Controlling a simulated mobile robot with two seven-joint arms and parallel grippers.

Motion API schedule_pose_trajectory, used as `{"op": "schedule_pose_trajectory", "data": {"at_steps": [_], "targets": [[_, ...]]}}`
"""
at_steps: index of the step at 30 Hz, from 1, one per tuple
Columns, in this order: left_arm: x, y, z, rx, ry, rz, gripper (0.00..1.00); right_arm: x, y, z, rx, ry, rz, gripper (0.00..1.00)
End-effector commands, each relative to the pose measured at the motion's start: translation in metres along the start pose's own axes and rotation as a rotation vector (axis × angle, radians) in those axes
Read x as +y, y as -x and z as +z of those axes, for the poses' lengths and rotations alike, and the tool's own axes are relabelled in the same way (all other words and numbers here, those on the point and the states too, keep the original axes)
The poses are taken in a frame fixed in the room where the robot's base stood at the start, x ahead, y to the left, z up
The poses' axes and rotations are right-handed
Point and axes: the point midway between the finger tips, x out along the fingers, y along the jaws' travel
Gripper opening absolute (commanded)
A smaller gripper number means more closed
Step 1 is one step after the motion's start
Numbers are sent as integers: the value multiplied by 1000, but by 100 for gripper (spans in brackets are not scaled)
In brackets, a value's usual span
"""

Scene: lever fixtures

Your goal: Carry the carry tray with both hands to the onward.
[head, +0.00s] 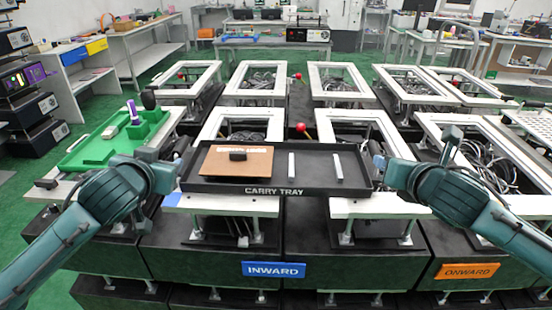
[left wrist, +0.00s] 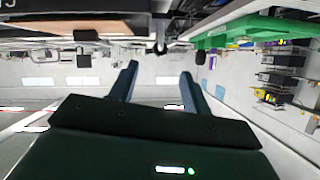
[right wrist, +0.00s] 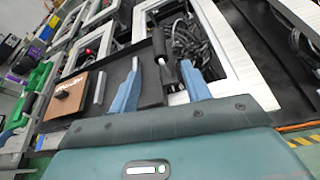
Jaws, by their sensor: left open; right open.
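The black carry tray (head: 275,190) lies level at the centre, over the white frames above the blue INWARD sign (head: 273,269). On it are a brown board (head: 225,165) with a dark block (head: 237,155), and two pale bars (head: 337,167). My left gripper (head: 178,158) is open at the tray's left end; I cannot tell whether a handle is between its fingers. My right gripper (head: 383,162) is open at the right end. In the right wrist view, a dark handle (right wrist: 164,66) shows between its open fingers. The orange ONWARD sign (head: 469,271) is at the right.
A green tray (head: 105,147) with a purple and white item stands on the left. White frames with cables surround the carry tray. Red-knobbed levers (head: 301,128) stand behind it. A white frame (head: 510,150) above the ONWARD sign holds cables.

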Motion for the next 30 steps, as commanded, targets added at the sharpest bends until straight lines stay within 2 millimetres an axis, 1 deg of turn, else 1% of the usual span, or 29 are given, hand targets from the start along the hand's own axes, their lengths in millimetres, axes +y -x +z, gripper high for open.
{"op": "schedule_pose_trajectory", "data": {"at_steps": [8,11,14,24,30], "targets": [[0,-1,0,0,0,0,48,0,-1,0,0,-1,0,48],[0,-7,0,0,0,0,48,0,-7,0,0,-2,-1,48],[0,-19,0,-1,0,-1,48,0,-19,0,0,-4,0,48],[0,-85,0,0,0,-2,48,1,-85,0,1,-5,0,48],[0,-115,0,0,0,-1,48,1,-115,0,0,-4,0,48]]}}
